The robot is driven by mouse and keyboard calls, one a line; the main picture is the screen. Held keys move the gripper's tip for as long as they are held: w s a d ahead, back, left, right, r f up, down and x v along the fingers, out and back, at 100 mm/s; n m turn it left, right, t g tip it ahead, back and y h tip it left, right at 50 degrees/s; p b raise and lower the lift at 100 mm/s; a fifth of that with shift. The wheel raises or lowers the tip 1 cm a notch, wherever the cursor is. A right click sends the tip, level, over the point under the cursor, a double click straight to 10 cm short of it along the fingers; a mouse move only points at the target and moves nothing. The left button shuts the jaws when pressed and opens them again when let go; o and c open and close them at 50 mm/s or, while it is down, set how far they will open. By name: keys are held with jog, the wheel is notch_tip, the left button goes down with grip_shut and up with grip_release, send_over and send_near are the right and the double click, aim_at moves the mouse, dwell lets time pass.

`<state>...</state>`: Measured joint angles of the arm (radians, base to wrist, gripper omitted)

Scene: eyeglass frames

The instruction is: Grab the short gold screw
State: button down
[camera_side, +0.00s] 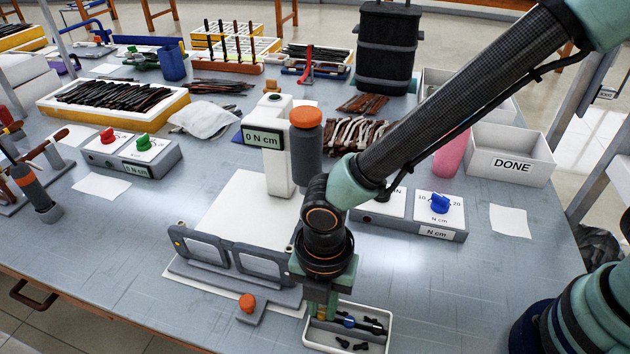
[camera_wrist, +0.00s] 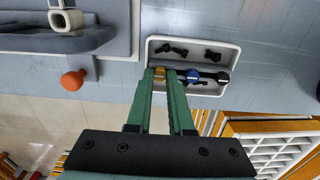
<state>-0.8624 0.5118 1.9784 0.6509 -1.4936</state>
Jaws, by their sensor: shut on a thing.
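My gripper (camera_wrist: 161,75) is lowered into the left part of a small white tray (camera_wrist: 153,48), its green fingers closed around a gold screw (camera_wrist: 160,72). Only the gold head shows between the fingertips; its length is hidden. In the side view my gripper (camera_side: 321,308) is at the tray's (camera_side: 389,345) back left, and the gold screw is hidden there. A blue-headed screw (camera_wrist: 193,76) lies just right of the right finger, with a black-headed one (camera_wrist: 222,77) beyond it.
Small black screws (camera_wrist: 172,50) lie along the tray's far side. Dark eyeglass frames (camera_side: 207,247) stand in a holder left of my gripper, with an orange knob (camera_side: 247,303) in front. A torque tester (camera_side: 270,160) and a DONE box (camera_side: 510,155) stand farther back.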

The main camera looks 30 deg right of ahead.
aim_at(323, 313)
jog(key=shift+r, duration=1.85)
